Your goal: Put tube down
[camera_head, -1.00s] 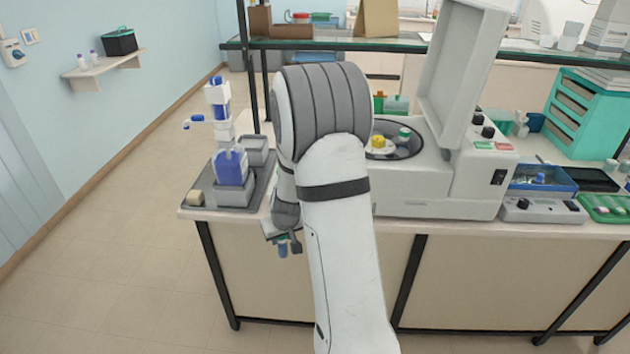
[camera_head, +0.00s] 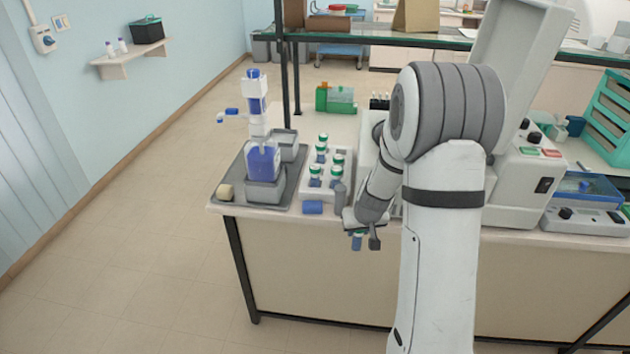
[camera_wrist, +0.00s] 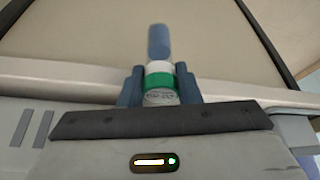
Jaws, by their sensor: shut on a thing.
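My gripper (camera_head: 357,241) is at the bench's front edge in the head view, with its blue fingers pointing down. In the wrist view my gripper (camera_wrist: 160,88) is shut on a tube (camera_wrist: 160,82) with a white band, a green band and a printed label. A blue rounded piece (camera_wrist: 158,42) shows beyond the tube's top; I cannot tell if it is part of it. The tube is hidden in the head view. A white rack (camera_head: 309,186) with several green-and-white-capped tubes stands just left of my gripper.
A grey tray (camera_head: 231,181) with a blue bottle (camera_head: 262,160) lies left of the rack. A blue cylinder (camera_head: 312,207) lies at the rack's front. A grey machine (camera_head: 515,195) with a raised lid stands right of my arm. A shelf (camera_head: 390,43) crosses behind.

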